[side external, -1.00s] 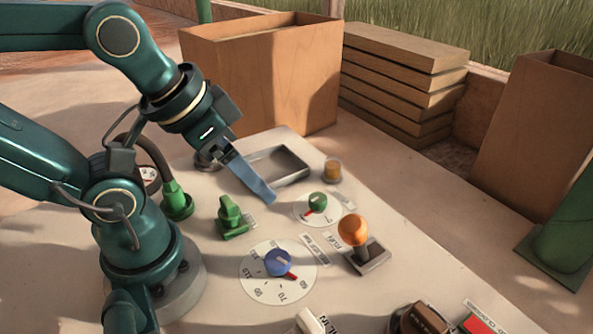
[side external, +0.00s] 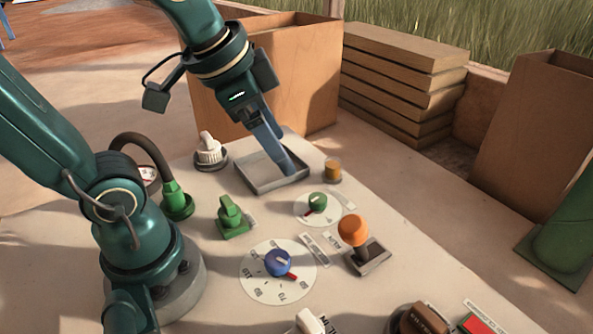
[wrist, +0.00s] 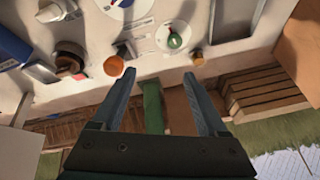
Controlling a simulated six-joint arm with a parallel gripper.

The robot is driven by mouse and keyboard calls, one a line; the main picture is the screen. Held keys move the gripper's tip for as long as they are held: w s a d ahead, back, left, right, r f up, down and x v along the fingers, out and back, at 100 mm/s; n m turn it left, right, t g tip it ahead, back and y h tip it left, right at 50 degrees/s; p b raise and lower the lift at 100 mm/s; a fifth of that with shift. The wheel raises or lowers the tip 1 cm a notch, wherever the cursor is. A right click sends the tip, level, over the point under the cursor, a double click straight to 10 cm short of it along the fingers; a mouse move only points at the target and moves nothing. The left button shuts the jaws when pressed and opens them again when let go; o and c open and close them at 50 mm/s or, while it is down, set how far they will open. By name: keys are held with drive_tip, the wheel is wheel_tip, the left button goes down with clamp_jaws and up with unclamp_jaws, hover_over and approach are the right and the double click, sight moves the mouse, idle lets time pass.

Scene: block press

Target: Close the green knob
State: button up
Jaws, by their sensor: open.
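A small round green knob (side external: 317,202) with a red pointer sits on a white dial. It also shows in the wrist view (wrist: 174,41), beyond my fingertips. A second green part, a lever-shaped handle (side external: 231,215) on a green base, stands left of that dial. My gripper (side external: 287,168) points down over the grey tray, behind and to the left of the dial knob. In the wrist view my gripper (wrist: 159,74) has its fingers apart with nothing held. It is apart from the green knob.
The grey tray (side external: 244,176) lies under my gripper. An amber cylinder (side external: 332,169) stands behind the dial. An orange ball-topped lever (side external: 353,230) and a blue dial knob (side external: 278,263) stand nearer the camera. A white tap-like part (side external: 209,149) is left of the tray.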

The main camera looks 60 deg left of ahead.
drive_tip(key=w+a+f+m+g, duration=0.1)
drive_tip(key=w+f+m+g, duration=0.1)
drive_tip(key=w, duration=0.4)
drive_tip(key=m+g, duration=0.1)
drive_tip(key=g, duration=0.2)
hover_over(318, 197)
wheel_tip(318, 197, down, 10)
drive_tip(key=shift+w+r, duration=0.1)
drive_tip(key=shift+f, duration=2.75)
clamp_jaws()
